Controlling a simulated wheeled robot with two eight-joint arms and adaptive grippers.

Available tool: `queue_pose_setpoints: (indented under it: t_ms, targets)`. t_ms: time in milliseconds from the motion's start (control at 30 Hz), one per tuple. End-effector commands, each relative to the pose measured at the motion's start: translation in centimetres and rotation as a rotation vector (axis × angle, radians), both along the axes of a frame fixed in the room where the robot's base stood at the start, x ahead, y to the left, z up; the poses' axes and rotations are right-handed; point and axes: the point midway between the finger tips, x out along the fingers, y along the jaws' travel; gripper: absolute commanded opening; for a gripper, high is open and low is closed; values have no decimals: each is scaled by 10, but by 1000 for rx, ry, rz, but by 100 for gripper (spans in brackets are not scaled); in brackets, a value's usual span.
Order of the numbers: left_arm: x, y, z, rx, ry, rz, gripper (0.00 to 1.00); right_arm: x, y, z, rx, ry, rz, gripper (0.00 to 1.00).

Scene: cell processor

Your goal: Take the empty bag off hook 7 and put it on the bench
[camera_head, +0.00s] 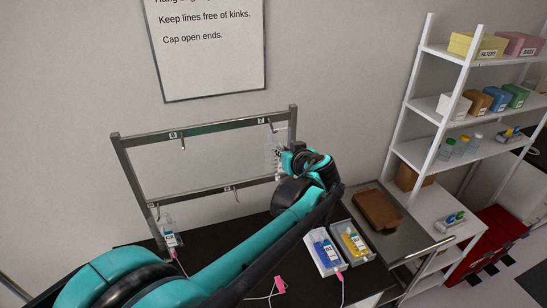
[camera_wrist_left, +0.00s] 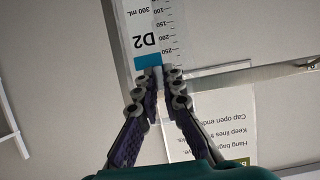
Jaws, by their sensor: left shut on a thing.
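The clear bag (camera_head: 270,148) hangs just below the hook marked 7 (camera_head: 269,126) at the rack's top right. In the left wrist view the bag (camera_wrist_left: 155,22) shows a D2 label, a millilitre scale and a teal band. My left gripper (camera_head: 283,155) is at the bag in the head view. In the left wrist view its fingers (camera_wrist_left: 162,80) are shut on the bag's end beside the teal band. I cannot tell whether the bag's loop is still on the hook. The dark bench (camera_head: 318,290) lies below the rack. My right gripper is not in view.
The metal rack (camera_head: 205,128) also has a hook marked 8 and lower hooks. Another bag (camera_head: 168,236) hangs at lower left. White shelves (camera_head: 435,120) stand right.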

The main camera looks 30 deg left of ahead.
Motion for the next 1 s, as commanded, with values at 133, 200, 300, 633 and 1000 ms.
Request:
queue_pose_setpoints:
  t_ms: [133,200,300,633,1000]
  targets:
    - [-9,-10,1,1,1,-2,0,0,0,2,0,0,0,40]
    - [-13,-15,1,2,0,-2,0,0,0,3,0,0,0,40]
    - [-18,-21,2,2,0,-2,0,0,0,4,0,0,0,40]
    - [-32,-37,2,1,1,0,0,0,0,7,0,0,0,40]
    - [-32,-38,-4,1,1,-4,0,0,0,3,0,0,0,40]
